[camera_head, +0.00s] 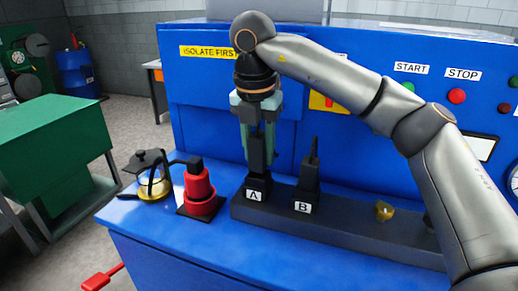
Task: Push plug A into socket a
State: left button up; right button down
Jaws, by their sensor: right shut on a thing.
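Plug A (256,186) is a black block with a white A label and a dark upright stem. It stands upright at the left end of the dark rail (345,222) on the blue bench. My right gripper (258,150) points straight down over it and is shut on its stem. Whether the block's base is seated in the rail or just above it I cannot tell. Socket a cannot be made out. My left gripper is out of view.
A similar black block labelled B (304,197) stands close on the right. A small brass piece (384,210) sits farther along the rail. Left are a red cylinder (199,190) and a brass-and-glass item (153,183). The blue panel (330,60) rises behind.

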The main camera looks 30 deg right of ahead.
aim_at(256, 138)
jog(key=shift+f+b, duration=0.85)
jog(key=shift+f, duration=0.35)
jog(key=shift+c, duration=2.1)
grip_release()
jog(key=r+p, duration=0.1)
jog(key=r, duration=0.3)
jog(key=r+p, duration=0.1)
jog(key=r, duration=0.3)
jog(key=s+a+r+p, duration=0.1)
jog(key=r, duration=0.3)
jog(key=shift+r, duration=0.2)
